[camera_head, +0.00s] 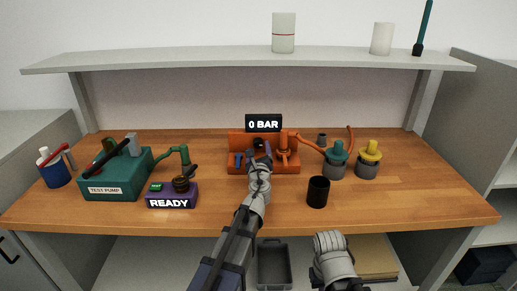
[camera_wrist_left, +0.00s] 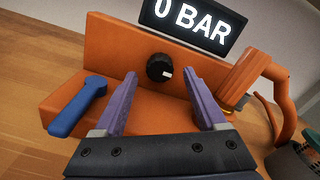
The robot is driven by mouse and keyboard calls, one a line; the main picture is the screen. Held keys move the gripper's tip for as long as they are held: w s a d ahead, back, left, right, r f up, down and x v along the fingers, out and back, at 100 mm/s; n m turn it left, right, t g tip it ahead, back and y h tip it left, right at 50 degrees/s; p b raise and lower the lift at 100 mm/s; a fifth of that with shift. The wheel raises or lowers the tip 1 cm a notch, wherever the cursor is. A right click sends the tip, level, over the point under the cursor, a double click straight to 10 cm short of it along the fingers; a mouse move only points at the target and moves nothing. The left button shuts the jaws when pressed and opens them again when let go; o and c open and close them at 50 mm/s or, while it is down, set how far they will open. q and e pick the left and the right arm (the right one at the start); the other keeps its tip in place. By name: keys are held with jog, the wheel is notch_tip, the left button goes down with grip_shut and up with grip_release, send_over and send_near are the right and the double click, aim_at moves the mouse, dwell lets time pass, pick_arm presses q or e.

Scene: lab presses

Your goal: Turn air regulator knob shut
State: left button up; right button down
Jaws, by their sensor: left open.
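The air regulator is an orange block (camera_head: 236,139) at the back middle of the bench. Its black round knob (camera_wrist_left: 160,68) with a white mark sits on the upright orange face, and it also shows in the head view (camera_head: 258,142). A display (camera_head: 264,123) above it reads 0 BAR. My left gripper (camera_wrist_left: 160,88) is open, its two purple fingers pointing at the face with the knob beyond and between their tips. The fingers do not appear to touch the knob. My right arm (camera_head: 334,258) shows at the bottom edge; its fingers are not visible.
A blue lever (camera_wrist_left: 78,106) stands left of the fingers and an orange pipe (camera_wrist_left: 252,75) right of them. A black cup (camera_head: 318,192), a green-topped jar (camera_head: 336,160) and a yellow-topped jar (camera_head: 368,160) stand to the right. A purple READY box (camera_head: 172,195) and green test pump (camera_head: 118,176) stand left.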

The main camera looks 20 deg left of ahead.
pick_arm(q)
jog(key=shift+x, duration=0.8)
jog(key=shift+c, duration=0.3)
grip_shut()
